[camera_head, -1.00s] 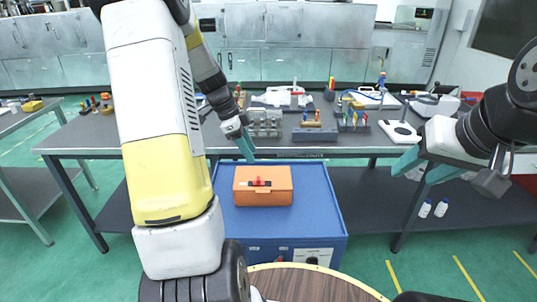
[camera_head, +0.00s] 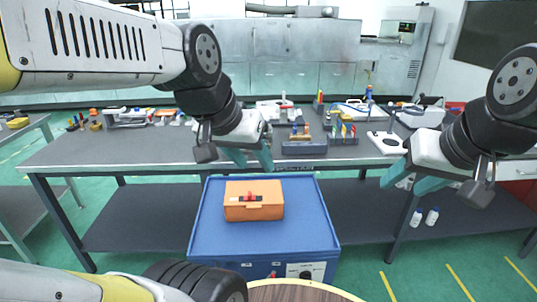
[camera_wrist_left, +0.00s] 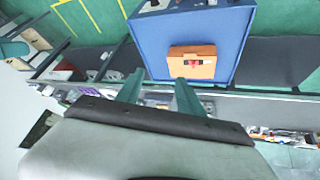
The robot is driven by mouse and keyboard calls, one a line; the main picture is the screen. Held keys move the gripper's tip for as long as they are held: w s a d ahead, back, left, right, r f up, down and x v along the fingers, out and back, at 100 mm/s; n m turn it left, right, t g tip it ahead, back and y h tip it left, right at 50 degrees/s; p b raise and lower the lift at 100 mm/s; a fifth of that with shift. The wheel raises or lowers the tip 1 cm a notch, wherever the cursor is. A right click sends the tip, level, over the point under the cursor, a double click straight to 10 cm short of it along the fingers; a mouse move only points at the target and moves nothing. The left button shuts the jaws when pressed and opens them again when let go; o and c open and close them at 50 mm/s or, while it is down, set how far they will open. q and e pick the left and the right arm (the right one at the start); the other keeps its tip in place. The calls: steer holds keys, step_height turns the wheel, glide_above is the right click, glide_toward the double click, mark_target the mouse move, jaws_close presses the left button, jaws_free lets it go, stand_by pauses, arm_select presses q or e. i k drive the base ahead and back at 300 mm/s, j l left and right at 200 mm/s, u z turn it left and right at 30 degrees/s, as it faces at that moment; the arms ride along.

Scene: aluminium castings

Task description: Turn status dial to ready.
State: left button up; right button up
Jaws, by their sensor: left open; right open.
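A small dark round knob on a white plate (camera_head: 306,272), which looks like the status dial, is on the front of the blue cabinet (camera_head: 300,215), low in the head view. Its markings are too small to read. My left gripper (camera_head: 250,158) is open and empty, above the cabinet's far edge and behind the orange box, away from the knob. Its two open fingers also show in the left wrist view (camera_wrist_left: 158,90). My right gripper (camera_head: 407,181) is open and empty, to the right of the cabinet.
An orange box (camera_head: 254,203) with a red and black piece on top sits on the cabinet. A grey workbench (camera_head: 120,150) with racks and tools stands behind. A round wooden top (camera_head: 295,292) is at the near edge.

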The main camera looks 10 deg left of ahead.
mark_target(304, 275)
steer(key=u, duration=0.55)
steer(key=k+l, duration=0.35)
steer(key=l, duration=0.2)
steer(key=k, duration=1.05)
